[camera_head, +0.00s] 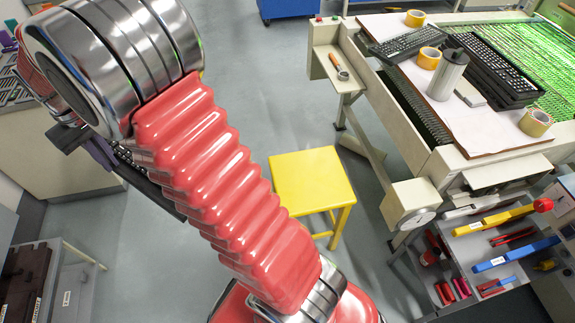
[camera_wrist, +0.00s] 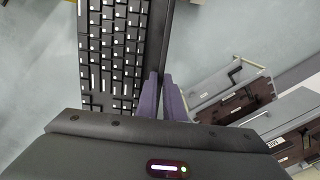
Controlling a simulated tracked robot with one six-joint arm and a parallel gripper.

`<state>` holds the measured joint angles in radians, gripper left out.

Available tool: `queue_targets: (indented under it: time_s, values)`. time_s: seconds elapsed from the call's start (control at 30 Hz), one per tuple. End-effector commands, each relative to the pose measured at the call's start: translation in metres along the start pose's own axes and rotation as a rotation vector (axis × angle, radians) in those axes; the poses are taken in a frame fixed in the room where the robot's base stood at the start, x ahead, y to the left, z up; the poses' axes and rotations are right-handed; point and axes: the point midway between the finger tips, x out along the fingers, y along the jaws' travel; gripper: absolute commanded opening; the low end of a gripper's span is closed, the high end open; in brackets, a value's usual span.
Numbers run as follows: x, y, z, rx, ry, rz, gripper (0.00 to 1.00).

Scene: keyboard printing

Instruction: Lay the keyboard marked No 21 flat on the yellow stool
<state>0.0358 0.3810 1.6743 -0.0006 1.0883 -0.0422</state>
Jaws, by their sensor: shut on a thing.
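A black keyboard with white-marked keys (camera_wrist: 112,50) is held between the purple fingers of my gripper (camera_wrist: 161,88) at its right edge in the wrist view. In the head view this keyboard (camera_head: 126,157) shows only in part, behind my red arm, beside the purple fingers (camera_head: 100,153). No "No 21" mark is readable on it. It is above the grey floor, left of the yellow stool (camera_head: 305,178). The stool's square top is bare, and my arm lies between it and the gripper in the picture.
A printing bench (camera_head: 462,158) at right bears other black keyboards (camera_head: 490,68), tape rolls (camera_head: 535,122) and a grey cylinder (camera_head: 447,76). Tool drawers (camera_head: 480,240) stand below. A shelf with dark boxes (camera_head: 30,275) is lower left. Open floor (camera_head: 245,80) lies behind the stool.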

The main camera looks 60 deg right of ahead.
Motion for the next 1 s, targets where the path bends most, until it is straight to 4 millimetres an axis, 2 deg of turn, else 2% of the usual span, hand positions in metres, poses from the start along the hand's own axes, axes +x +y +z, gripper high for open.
queue_targets:
  time_s: [0.27,0.47,0.6,0.77,1.0]
  values:
    - [0.04,0.085,0.01,-0.013,-0.018,0.002,0.0]
    - [0.076,0.155,0.031,-0.04,-0.032,0.004,0.0]
    - [0.101,0.203,0.053,-0.062,-0.042,0.006,0.0]
    - [0.129,0.252,0.085,-0.088,-0.053,0.008,0.0]
    - [0.17,0.319,0.143,-0.132,-0.069,0.013,0.0]
